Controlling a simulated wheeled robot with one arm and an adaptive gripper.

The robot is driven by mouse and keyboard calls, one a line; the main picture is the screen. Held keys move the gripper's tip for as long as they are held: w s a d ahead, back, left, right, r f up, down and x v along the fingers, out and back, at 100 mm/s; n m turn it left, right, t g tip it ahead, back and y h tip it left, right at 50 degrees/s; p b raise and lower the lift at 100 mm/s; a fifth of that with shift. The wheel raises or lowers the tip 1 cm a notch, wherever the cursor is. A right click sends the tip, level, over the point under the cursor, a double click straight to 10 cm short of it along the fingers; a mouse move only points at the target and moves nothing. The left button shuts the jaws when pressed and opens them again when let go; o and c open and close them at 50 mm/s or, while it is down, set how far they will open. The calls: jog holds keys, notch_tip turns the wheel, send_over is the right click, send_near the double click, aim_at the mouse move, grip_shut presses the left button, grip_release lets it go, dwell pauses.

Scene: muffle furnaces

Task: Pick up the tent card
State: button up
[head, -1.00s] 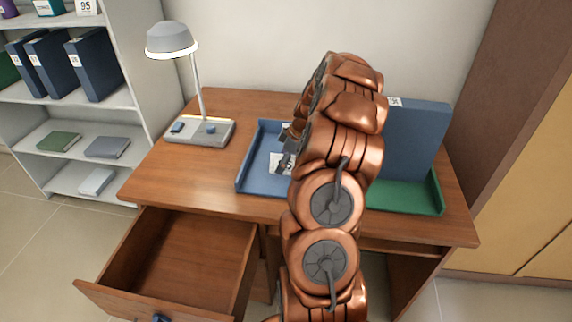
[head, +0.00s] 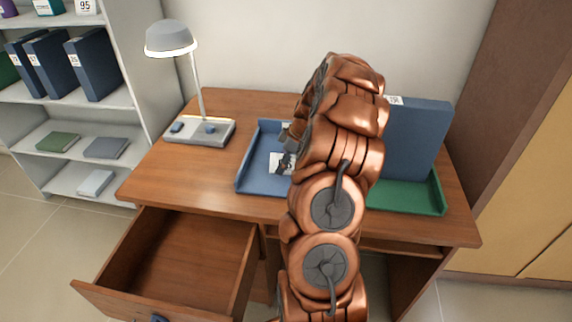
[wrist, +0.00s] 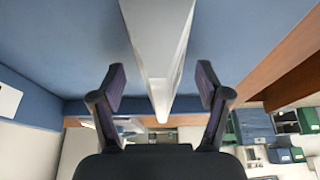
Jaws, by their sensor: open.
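The tent card (head: 277,160) is a small white card with dark print, standing in the blue tray (head: 256,186) on the desk. In the wrist view the white, wedge-shaped card (wrist: 158,40) lies between the two fingers. My gripper (wrist: 162,82) is open, one finger on each side of the card, with a gap visible on both sides. In the head view my gripper (head: 284,156) is at the card, and my arm hides the right part of the tray and part of the card.
A green tray (head: 405,198) with a tall blue binder (head: 418,140) stands right of my arm. A desk lamp (head: 172,40) stands on the left of the desk (head: 165,185). An open drawer (head: 190,260) sticks out at the front left. A shelf (head: 120,95) stands behind left.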

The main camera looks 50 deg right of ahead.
jog(key=shift+c, duration=0.2)
jog(key=c, duration=1.2)
jog(key=shift+o, duration=0.2)
jog(key=shift+r+p, duration=0.2)
jog(key=shift+p, duration=0.15)
